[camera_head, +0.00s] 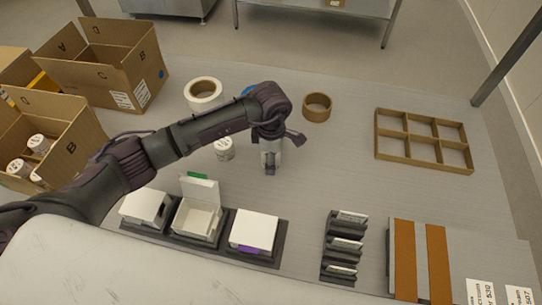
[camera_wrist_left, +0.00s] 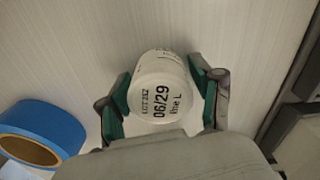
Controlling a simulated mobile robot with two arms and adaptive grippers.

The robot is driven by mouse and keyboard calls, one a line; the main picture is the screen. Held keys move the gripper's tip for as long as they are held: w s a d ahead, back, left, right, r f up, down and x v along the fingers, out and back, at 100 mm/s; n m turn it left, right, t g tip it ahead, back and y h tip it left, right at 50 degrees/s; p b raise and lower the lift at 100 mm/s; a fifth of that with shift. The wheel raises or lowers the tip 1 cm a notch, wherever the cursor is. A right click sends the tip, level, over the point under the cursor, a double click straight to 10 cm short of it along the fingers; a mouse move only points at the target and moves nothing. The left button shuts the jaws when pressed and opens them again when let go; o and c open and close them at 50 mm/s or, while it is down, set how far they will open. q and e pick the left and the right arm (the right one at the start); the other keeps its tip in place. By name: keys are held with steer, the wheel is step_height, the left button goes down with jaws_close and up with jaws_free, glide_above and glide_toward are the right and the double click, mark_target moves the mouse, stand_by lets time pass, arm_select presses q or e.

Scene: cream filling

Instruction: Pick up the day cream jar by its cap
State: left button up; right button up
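My left gripper (camera_head: 270,160) reaches over the table from the left, pointing down. In the left wrist view its green-padded fingers (camera_wrist_left: 162,95) lie against both sides of a white jar (camera_wrist_left: 160,88), shut on it. The jar's flat cap faces the camera and carries black print, "06/29" and "line L". Whether it is the day cream cannot be read. In the head view the gripper partly hides this jar, and I cannot tell whether it is off the table. A second white jar (camera_head: 224,149) stands just left of the gripper. My right gripper is not in view.
A white tape roll (camera_head: 203,94), a brown tape roll (camera_head: 317,107) and a blue one (camera_wrist_left: 42,133) lie nearby. White boxes (camera_head: 254,229) sit in a dark holder in front. Cardboard cartons (camera_head: 105,75) stand left, one with jars (camera_head: 38,143). A divided tray (camera_head: 423,140) lies right.

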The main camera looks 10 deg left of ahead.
arm_select(q)
steer(key=c, duration=0.8)
